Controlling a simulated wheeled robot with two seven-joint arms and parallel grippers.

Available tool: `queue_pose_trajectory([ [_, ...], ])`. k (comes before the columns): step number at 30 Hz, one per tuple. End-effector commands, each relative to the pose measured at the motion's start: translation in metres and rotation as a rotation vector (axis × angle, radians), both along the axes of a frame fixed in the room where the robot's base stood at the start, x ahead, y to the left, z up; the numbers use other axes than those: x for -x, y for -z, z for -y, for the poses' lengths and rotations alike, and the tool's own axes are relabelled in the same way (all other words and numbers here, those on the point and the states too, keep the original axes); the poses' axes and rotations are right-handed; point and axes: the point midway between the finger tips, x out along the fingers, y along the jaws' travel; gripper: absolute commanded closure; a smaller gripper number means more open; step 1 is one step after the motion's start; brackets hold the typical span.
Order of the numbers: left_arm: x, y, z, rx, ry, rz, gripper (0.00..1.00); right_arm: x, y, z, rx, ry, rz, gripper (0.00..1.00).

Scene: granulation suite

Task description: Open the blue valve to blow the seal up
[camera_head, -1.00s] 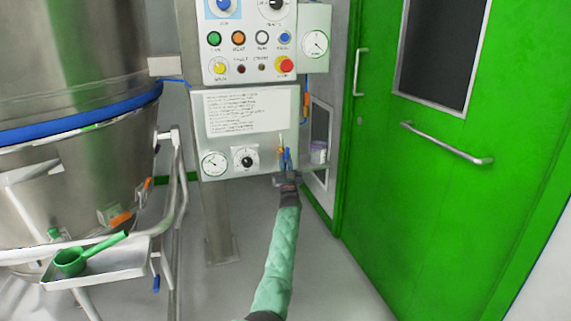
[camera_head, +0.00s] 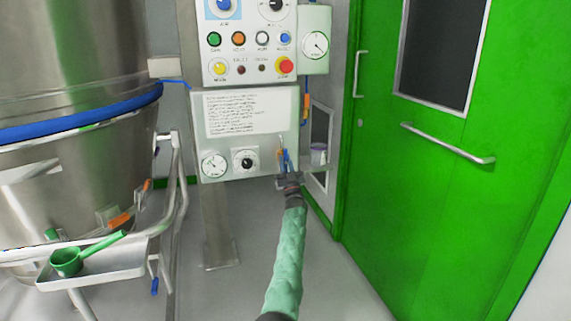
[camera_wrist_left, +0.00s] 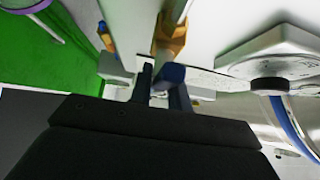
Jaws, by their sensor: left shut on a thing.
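My left gripper (camera_head: 289,177) has come up from below and is shut on the blue valve's handle. In the left wrist view the dark blue handle (camera_wrist_left: 171,73) shows between the dark fingers, with the orange-yellow fitting (camera_wrist_left: 172,38) just beyond it. The fingers hide part of the handle, so its exact angle is hard to tell. My right gripper is in neither view.
The grey control panel (camera_head: 262,157) carries a gauge (camera_head: 214,166) and a black knob (camera_head: 246,162) left of the valve. A green door (camera_head: 400,200) is beyond. A steel vessel and a tray (camera_head: 95,265) with a green scoop are left.

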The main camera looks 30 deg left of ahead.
Motion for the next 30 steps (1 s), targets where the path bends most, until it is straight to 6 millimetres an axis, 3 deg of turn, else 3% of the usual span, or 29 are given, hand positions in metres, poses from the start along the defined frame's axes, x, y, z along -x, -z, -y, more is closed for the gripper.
queue_pose_trajectory([
  [7, 0.000, 0.002, 0.000, 0.002, 0.001, -0.002, 1.00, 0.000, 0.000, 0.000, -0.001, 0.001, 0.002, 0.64],
  [8, 0.000, 0.002, 0.000, 0.002, 0.001, -0.002, 0.78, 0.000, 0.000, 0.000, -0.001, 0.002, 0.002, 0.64],
  [11, 0.000, 0.002, 0.000, 0.001, 0.001, -0.002, 0.60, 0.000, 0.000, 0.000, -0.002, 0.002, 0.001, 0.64],
  [22, 0.002, 0.004, 0.003, 0.000, 0.001, -0.001, 0.60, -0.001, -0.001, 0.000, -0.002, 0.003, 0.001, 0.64],
  [30, 0.019, 0.032, 0.024, 0.001, 0.001, -0.003, 0.60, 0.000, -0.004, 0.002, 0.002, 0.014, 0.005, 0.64],
])
